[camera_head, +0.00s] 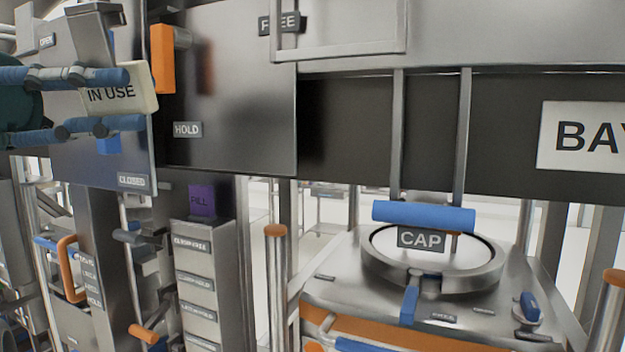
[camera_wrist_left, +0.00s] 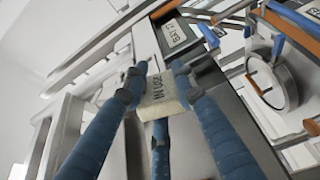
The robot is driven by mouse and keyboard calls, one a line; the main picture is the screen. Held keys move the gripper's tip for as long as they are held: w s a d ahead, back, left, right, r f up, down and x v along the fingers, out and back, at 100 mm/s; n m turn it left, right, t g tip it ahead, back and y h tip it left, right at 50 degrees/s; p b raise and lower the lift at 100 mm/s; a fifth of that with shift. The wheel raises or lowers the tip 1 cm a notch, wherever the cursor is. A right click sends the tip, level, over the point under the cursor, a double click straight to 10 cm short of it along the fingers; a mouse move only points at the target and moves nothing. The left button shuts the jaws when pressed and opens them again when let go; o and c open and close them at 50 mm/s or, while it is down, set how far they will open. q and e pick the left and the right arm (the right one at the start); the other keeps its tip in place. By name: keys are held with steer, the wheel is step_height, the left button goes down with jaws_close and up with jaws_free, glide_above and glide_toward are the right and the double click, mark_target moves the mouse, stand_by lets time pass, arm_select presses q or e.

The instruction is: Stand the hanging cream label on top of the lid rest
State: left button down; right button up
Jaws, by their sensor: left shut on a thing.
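The cream label (camera_head: 146,92), marked IN USE, is between the blue fingers of my left gripper (camera_head: 128,99) at the upper left of the head view. The gripper is shut on it, and fingers cover part of its face. In the left wrist view the label (camera_wrist_left: 158,96) sits between the fingertips of the left gripper (camera_wrist_left: 160,72), its lettering running sideways. No part is marked as the lid rest, so I cannot tell which it is. A round lid (camera_head: 433,262) with a CAP plate and a blue bar lies on the metal bin. My right gripper is not in view.
A dark panel with a HOLD plate (camera_head: 187,129) and an orange block (camera_head: 163,58) are close right of the label. A BAY sign (camera_head: 585,137) is far right. A purple tag (camera_head: 202,200) tops a column of labelled plates. Two metal bars stand above the lid.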

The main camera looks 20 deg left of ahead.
arm_select(q)
steer(key=w+d+f+g, duration=0.1)
steer(key=w+d+f, duration=0.3)
steer(key=w+f, duration=0.5)
steer(key=w+d+f, duration=0.4)
steer(key=w+f, duration=0.2)
steer(key=f, duration=0.8)
steer(key=s+d+f+n+t+y, duration=0.1)
steer(key=s+d+f+t, duration=0.1)
steer(key=f, duration=1.2)
steer(key=s+d+f+n+t+y, duration=0.1)
steer(key=s+f+t, duration=0.2)
steer(key=f, duration=1.1)
steer(key=shift+s+d+f+n, duration=0.25)
steer(key=shift+s+d+n, duration=0.05)
steer(key=shift+d+n, duration=0.1)
